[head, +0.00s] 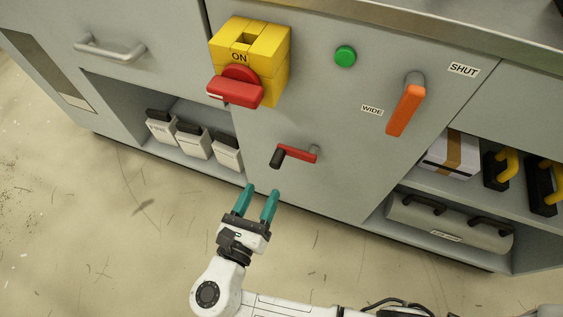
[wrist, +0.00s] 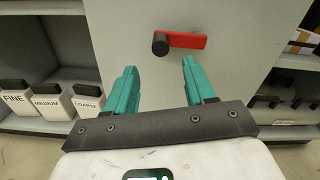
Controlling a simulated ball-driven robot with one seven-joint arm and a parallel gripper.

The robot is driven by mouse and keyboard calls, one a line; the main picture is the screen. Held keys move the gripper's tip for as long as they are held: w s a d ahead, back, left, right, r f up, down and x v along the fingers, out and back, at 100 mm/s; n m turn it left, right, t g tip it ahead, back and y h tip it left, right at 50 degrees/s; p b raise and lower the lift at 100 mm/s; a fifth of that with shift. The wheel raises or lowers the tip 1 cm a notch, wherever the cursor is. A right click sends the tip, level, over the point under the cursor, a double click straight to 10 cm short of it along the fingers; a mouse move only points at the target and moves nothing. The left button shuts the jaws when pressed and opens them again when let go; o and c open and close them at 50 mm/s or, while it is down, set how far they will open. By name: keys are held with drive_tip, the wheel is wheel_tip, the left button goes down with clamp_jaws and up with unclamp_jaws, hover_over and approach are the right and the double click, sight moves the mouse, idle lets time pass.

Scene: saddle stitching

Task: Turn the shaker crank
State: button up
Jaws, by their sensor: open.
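The shaker crank is most likely the small red arm (head: 300,152) with a black knob (head: 277,158) on the grey cabinet front; no label on it shows. The knob is at the arm's left end. In the wrist view the red arm (wrist: 188,41) and black knob (wrist: 160,43) are ahead, just beyond the fingertips. My gripper (head: 257,190) has teal fingers, open and empty. It is below the crank in the head view and does not appear to touch it. In the wrist view the knob lies between the lines of the two fingers (wrist: 159,66).
Above the crank are a yellow switch box (head: 272,48) with a red handle (head: 235,92), a green button (head: 345,56) and an orange lever (head: 404,109). Shelves hold labelled containers (head: 193,141) at left and a grey case (head: 450,222) at right. The floor before the cabinet is clear.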

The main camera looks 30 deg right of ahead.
sight(274, 167)
drive_tip(key=b+x, duration=0.2)
drive_tip(key=x, duration=0.7)
drive_tip(key=shift+w+d+b, duration=0.15)
drive_tip(key=shift+d+b, duration=0.1)
drive_tip(key=shift+b, duration=0.1)
drive_tip(key=shift+c, duration=0.3)
clamp_jaws()
